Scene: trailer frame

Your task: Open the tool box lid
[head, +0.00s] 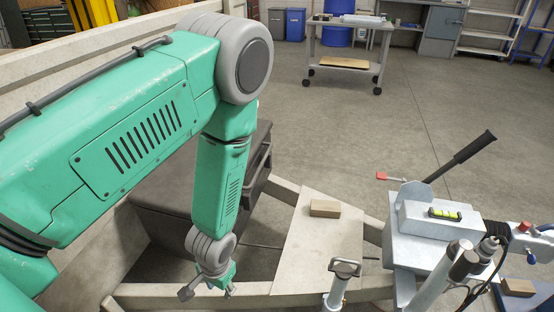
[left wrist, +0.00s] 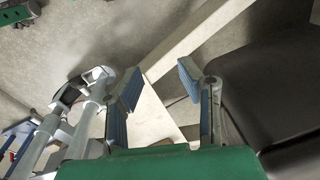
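The tool box (head: 165,198) is a dark grey box in the trailer frame, largely hidden behind my left arm in the head view. Its lid looks closed, as far as it shows. A dark smooth surface, likely the tool box (left wrist: 275,85), fills the right side of the left wrist view. My left gripper (head: 207,287) hangs low in front of the box, pointing down. In the left wrist view the left gripper (left wrist: 158,85) has its two blue-padded fingers apart with nothing between them, to the left of the dark surface and not touching it. My right gripper is not seen.
A flat pale plate (head: 315,245) with a small wooden block (head: 325,208) lies right of the gripper. A metal jack post (head: 341,282) and the hitch coupler (head: 425,220) stand farther right. A workbench cart (head: 345,65) is at the back; the floor between is clear.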

